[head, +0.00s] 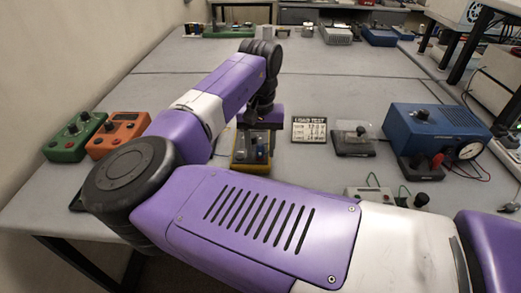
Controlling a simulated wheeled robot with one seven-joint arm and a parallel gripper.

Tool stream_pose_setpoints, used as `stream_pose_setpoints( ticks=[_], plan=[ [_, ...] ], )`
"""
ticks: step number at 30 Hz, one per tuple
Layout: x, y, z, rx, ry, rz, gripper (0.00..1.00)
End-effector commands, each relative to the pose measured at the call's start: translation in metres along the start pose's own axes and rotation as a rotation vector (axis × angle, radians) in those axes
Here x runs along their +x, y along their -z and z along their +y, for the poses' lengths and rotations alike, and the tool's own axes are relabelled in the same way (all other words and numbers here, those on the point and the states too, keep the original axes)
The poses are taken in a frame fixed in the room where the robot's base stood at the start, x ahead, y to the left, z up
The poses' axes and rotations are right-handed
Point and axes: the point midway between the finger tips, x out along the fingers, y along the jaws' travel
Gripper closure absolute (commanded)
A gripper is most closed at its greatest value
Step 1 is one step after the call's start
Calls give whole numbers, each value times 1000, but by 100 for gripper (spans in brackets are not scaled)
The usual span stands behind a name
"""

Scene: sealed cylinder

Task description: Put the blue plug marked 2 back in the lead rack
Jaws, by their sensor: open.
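My gripper (262,130) points down over a small yellow-edged box (239,164) on the bench, just beyond my forearm. Its jaws are open, but the fingers are small and partly lost against the box. Small upright blue pieces (261,151) show at the box's right side, close under the gripper. I cannot read a 2 on any of them. I cannot tell whether this box is the lead rack, or whether a plug touches the fingers. My arm covers much of the near bench and may hide other parts.
A green box (74,137) and an orange meter (119,132) stand at the left. A LOAD TEST card (312,130), a grey knob unit (353,141) and a blue instrument (437,132) with leads stand at the right. The bench's middle behind my arm is clear.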

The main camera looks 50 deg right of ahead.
Motion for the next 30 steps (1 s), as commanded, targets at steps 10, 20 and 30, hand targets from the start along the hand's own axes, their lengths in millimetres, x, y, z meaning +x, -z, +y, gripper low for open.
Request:
stream_pose_setpoints(
  ticks=[10,20,30],
  plan=[
    [-1,0,0,0,0,0,56],
    [0,0,0,0,0,0,78],
    [0,0,0,0,0,0,100]
  ],
)
